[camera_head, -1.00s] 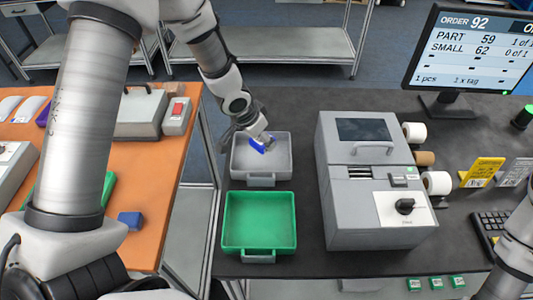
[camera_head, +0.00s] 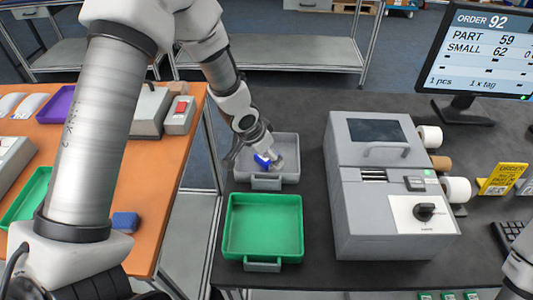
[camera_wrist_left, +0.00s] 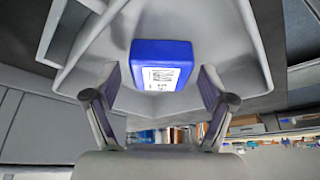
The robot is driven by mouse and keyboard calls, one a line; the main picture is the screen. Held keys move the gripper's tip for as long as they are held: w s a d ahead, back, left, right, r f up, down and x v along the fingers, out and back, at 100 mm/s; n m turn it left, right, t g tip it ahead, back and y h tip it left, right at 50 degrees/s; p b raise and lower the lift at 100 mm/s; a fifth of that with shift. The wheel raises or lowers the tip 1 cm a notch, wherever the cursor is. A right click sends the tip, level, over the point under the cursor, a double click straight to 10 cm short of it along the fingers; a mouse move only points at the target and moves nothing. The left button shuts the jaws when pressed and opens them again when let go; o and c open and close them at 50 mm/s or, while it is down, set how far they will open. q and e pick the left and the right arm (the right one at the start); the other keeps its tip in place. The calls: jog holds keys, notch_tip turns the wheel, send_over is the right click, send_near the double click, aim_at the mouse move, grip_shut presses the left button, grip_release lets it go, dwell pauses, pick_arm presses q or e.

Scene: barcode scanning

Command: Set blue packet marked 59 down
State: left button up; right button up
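The blue packet (camera_head: 263,161) is inside the grey tray (camera_head: 291,178), in its left part. In the left wrist view the packet (camera_wrist_left: 143,53) shows a white label with a barcode; the number is too small to read. My left gripper (camera_head: 272,162) reaches down into the tray at the packet. In the left wrist view its two fingers (camera_wrist_left: 160,88) stand apart, one to each side of the packet, with a visible gap on both sides. My right arm shows only in part at the right edge; its gripper is out of view.
A green tray (camera_head: 228,228) stands in front of the grey one. A grey machine (camera_head: 350,190) stands to their right, with paper rolls (camera_head: 456,190) beside it. The monitor (camera_head: 480,50) reads order 92. A blue block (camera_head: 125,221) lies on the orange table (camera_head: 150,200).

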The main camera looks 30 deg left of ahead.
pick_arm(q)
jog(key=shift+r, duration=0.3)
jog(key=shift+s+a+r, duration=0.1)
jog(key=shift+r, duration=0.25)
jog(key=p+v, duration=0.1)
jog(key=v, duration=1)
jog(key=shift+s+p, duration=0.15)
jog(key=shift+p, duration=0.15)
